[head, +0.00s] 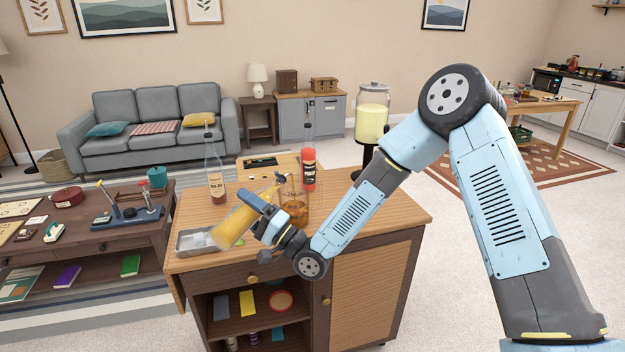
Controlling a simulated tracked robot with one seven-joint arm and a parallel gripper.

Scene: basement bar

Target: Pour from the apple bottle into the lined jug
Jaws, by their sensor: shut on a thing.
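My gripper (255,222) is shut on the apple bottle (235,227), a bottle of yellow-orange liquid. The bottle is tilted above the cabinet top, base toward the lower left and neck up to the right. Its mouth is close to the rim of the lined jug (296,196); whether it is over the opening is hard to tell. The jug is clear glass, stands upright and holds amber liquid low down. My gripper and wrist partly cover the bottle and the jug's front. No stream of liquid and no line on the jug can be made out.
On the wooden cabinet top (395,217) stand a tall clear bottle (215,178) at the left, a red bottle (308,170) behind the jug and a drink dispenser (372,112) at the back. A metal tray (188,243) lies at the left edge. The right front is clear.

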